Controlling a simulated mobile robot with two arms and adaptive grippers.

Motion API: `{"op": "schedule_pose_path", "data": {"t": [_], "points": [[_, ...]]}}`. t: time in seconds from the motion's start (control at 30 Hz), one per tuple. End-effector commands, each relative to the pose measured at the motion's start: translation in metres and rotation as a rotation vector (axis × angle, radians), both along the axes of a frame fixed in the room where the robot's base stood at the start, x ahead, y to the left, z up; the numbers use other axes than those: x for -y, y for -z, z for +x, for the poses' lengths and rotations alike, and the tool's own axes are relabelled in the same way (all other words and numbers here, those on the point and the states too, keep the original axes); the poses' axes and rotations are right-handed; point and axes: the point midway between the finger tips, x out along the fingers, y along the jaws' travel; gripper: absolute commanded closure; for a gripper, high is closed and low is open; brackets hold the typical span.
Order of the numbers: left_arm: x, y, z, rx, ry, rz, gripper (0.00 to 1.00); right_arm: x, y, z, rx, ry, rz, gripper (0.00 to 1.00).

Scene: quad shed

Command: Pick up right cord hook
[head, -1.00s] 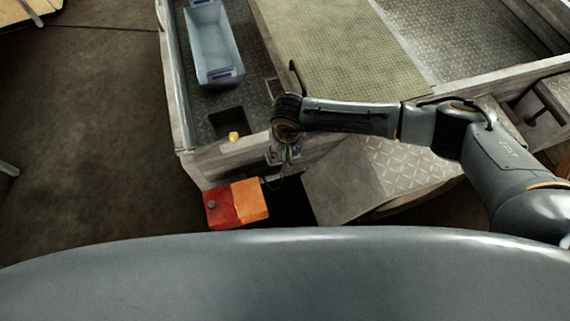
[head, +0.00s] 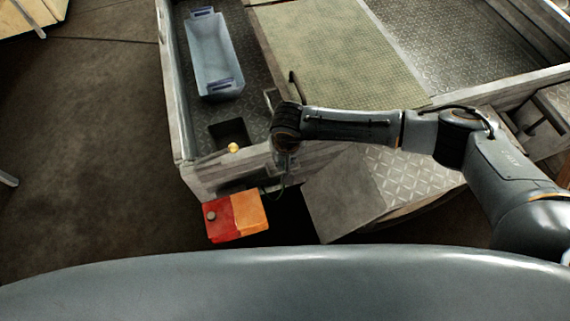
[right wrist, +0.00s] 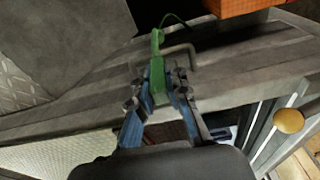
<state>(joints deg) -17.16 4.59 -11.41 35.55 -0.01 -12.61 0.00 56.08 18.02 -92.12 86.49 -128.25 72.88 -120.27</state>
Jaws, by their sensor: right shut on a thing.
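The right cord hook appears to be the slim green piece (right wrist: 157,68) with a thin green cord at its top, in the right wrist view. My right gripper (right wrist: 158,88) is shut on it, with a blue-grey finger on either side of its lower part. A grey bent metal rod (right wrist: 182,52) shows right behind it, against the trailer's grey rail; I cannot tell whether they touch. In the head view my right gripper (head: 285,162) is small and dark at the trailer's near corner, and the hook cannot be made out. My left gripper is not in view.
The red and orange tail light (head: 236,216) is just left of and below the right gripper. The trailer bed holds a blue tray (head: 213,58). A yellow knob (head: 233,147) sits near its corner. Left floor is open.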

Motion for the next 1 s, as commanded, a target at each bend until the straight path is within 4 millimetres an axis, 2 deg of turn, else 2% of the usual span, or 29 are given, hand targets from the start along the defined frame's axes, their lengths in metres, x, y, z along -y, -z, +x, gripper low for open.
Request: {"op": "schedule_pose_path", "data": {"t": [0.13,0.37,0.5,0.73,1.0], "points": [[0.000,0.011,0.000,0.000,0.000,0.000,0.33,-0.001,-0.020,0.002,0.007,-0.004,0.002,1.00],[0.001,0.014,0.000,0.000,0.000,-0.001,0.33,-0.002,-0.058,-0.031,0.004,-0.007,0.003,1.00],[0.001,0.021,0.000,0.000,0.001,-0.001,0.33,-0.004,-0.083,-0.058,0.004,-0.009,0.004,1.00],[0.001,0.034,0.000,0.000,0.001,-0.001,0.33,-0.006,-0.105,-0.110,0.002,-0.008,0.003,1.00],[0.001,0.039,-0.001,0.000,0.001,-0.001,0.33,-0.007,-0.118,-0.137,0.002,-0.003,0.001,1.00]]}}
